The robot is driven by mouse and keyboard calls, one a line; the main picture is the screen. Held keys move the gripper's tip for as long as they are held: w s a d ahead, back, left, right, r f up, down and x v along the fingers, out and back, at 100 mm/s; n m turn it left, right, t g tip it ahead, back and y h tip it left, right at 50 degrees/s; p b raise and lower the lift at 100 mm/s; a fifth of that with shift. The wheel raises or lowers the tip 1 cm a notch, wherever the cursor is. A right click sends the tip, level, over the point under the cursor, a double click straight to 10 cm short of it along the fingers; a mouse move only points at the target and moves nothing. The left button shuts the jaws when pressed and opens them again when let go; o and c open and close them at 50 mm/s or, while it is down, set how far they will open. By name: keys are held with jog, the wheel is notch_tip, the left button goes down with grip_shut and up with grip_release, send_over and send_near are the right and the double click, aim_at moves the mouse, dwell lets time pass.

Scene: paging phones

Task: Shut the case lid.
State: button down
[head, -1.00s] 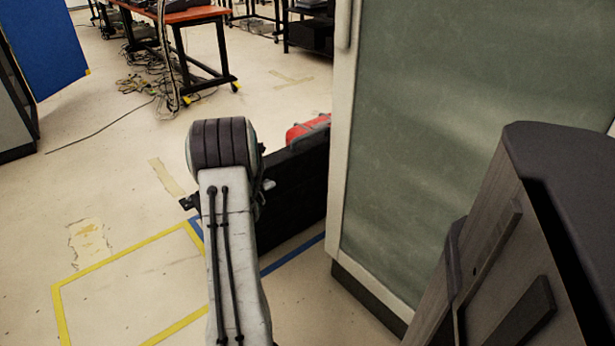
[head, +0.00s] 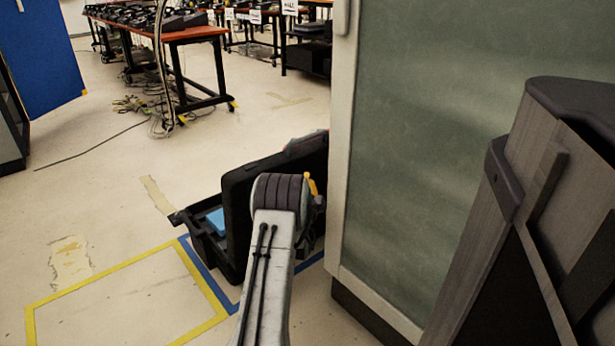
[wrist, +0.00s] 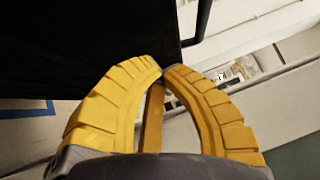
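The black case (head: 205,245) stands open on the floor beside the cabinet, with a blue item (head: 217,221) inside on the left. Its lid (head: 236,195) is raised, roughly upright; my arm and the cabinet hide part of it. My gripper's yellow fingers show at the lid's right part in the head view (head: 311,186). In the wrist view my gripper (wrist: 162,72) has its fingertips together, at the lower edge of a large dark surface (wrist: 85,45), which looks like the lid. Nothing is visibly held; whether the tips touch the lid cannot be told.
A tall cabinet with a green-grey panel (head: 430,150) stands close on the right. Blue floor tape (head: 213,280) and a yellow tape outline (head: 105,275) mark the floor. A table (head: 190,36) and cables (head: 150,115) are farther back.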

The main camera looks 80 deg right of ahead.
aim_at(308, 161)
jog(key=shift+w+d+r+b, duration=0.15)
jog(key=shift+d+b, duration=0.15)
jog(key=shift+d, duration=0.6)
jog(key=shift+w+d+r+b, duration=0.15)
jog(key=shift+d+b, duration=0.15)
jog(key=shift+d, duration=0.65)
jog(key=shift+w+d+r+b, duration=0.15)
jog(key=shift+d+b, duration=0.15)
jog(key=shift+d, duration=0.75)
